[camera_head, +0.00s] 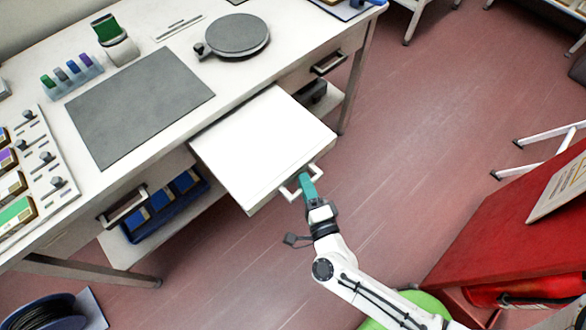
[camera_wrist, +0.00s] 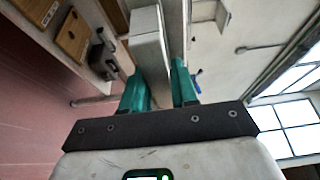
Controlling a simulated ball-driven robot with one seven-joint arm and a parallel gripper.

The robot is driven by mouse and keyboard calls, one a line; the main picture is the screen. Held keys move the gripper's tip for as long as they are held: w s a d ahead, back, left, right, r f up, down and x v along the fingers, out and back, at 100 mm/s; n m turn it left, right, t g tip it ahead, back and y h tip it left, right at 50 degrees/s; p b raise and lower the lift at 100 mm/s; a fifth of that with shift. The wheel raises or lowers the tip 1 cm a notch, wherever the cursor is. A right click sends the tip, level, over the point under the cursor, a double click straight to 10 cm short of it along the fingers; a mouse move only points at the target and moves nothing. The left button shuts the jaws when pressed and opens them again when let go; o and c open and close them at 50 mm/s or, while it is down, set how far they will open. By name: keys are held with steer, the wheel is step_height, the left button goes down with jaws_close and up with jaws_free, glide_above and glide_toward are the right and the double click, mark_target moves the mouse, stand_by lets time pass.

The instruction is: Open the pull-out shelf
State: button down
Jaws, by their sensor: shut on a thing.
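The pull-out shelf (camera_head: 262,148) is a white flat board that stands well out from the front of the white workbench. Its pale handle (camera_head: 290,192) is on its front edge. My gripper (camera_head: 305,178), with teal fingers, is at this handle and shut on it. In the wrist view, the teal fingers of my gripper (camera_wrist: 160,88) stand on either side of a pale bar, which is the handle (camera_wrist: 150,60). The part of the handle between the fingers is partly hidden in the head view.
On the bench are a grey mat (camera_head: 140,105), a round grey turntable (camera_head: 237,35) and a rack of coloured items (camera_head: 72,75). Closed drawers with handles flank the shelf. A red cabinet (camera_head: 510,235) stands at the lower right. The floor right of the shelf is clear.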

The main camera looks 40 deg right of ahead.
steer(key=shift+s, duration=0.5)
steer(key=c, duration=1)
jaws_free()
steer(key=shift+o, duration=0.2)
steer(key=shift+s, duration=0.1)
steer(key=b+v, duration=0.2)
steer(key=v, duration=0.8)
steer(key=shift+s+a, duration=0.15)
steer(key=shift+s, duration=0.15)
steer(key=shift+s+f, duration=0.1)
